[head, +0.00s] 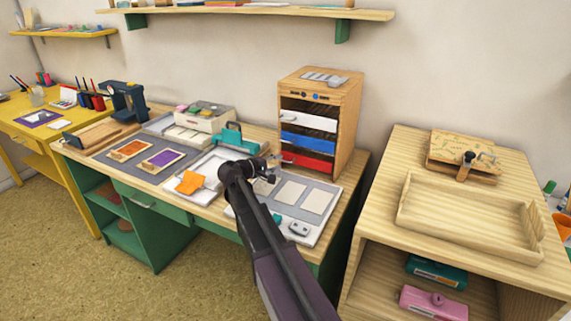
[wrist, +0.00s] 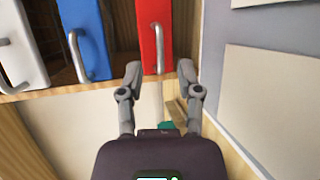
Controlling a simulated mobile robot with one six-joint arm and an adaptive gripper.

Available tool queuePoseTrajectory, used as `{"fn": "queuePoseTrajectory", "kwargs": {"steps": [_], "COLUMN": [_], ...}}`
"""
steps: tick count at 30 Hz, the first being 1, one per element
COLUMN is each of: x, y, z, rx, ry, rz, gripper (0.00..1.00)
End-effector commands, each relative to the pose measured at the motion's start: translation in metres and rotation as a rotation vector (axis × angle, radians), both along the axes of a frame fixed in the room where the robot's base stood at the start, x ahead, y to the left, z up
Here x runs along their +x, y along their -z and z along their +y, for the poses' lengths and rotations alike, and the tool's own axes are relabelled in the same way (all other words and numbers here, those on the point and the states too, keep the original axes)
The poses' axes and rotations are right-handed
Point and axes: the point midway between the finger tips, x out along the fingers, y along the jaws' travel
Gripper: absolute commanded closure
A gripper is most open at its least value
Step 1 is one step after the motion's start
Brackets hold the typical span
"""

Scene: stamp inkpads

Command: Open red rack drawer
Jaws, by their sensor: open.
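The wooden rack (head: 345,125) stands at the back right of the desk. It holds a white drawer (head: 309,121), a blue drawer (head: 307,143) and, lowest, a red drawer (head: 312,161). In the wrist view the red drawer (wrist: 152,18) shows with its metal handle (wrist: 158,48) just beyond and between my fingertips. My gripper (wrist: 160,75) is open and empty, in front of the red drawer. In the head view my gripper (head: 272,170) is near the rack's lower front left, and my wrist is over the desk.
A grey board with pale cards (head: 322,200) lies on the desk below the rack. A teal tool (head: 228,137) stands left of the rack. A wooden side table (head: 385,185) with an empty tray (head: 470,223) is at the right.

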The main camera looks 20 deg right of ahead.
Motion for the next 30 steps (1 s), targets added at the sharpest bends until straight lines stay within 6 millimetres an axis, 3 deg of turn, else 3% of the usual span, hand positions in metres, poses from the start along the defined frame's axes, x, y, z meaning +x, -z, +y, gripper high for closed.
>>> {"fn": "queuePoseTrajectory", "kwargs": {"steps": [9,22,23,27,30], "x": [0.009,0.01,0.01,0.01,0.01], "y": [0.008,0.009,0.009,0.009,0.009], "z": [-0.033,-0.038,-0.038,-0.037,-0.037], "rx": [0.0,0.0,0.0,0.0,0.0], "ry": [0.0,-0.001,-0.001,-0.001,-0.001], "rz": [0.0,0.0,0.0,0.0,0.0], "gripper": [0.55,0.55,0.58,0.99,1.0]}}
